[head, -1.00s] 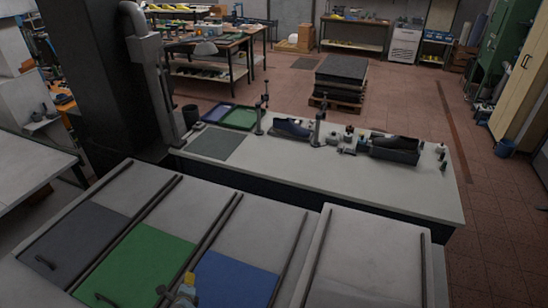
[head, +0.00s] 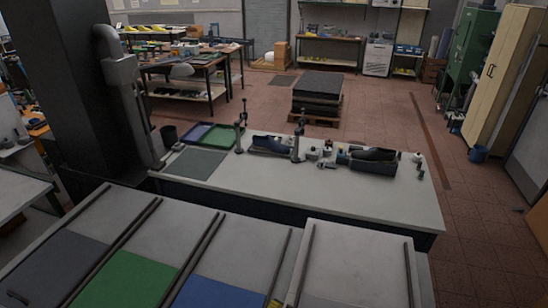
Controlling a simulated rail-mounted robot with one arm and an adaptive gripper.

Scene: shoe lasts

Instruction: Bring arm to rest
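My arm and gripper are almost wholly out of the head view. Only a small yellow piece shows at the bottom edge, and I cannot tell what it is. A white workbench (head: 400,205) stands ahead. On it, two dark shoe shapes rest on holders, a blue one (head: 272,144) at the middle and a darker one (head: 374,155) to the right. Two upright posts (head: 239,137) stand near the blue one. Nearer to me are pale sloped surfaces with a grey panel (head: 52,262), a green panel (head: 122,280) and a blue panel (head: 218,292), parted by dark rails.
Blue and green trays (head: 220,136) and a grey mat (head: 194,163) lie at the workbench's left end. A dark column (head: 68,90) rises at left. A pallet stack (head: 317,95) stands behind the bench. Tiled floor is open at right.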

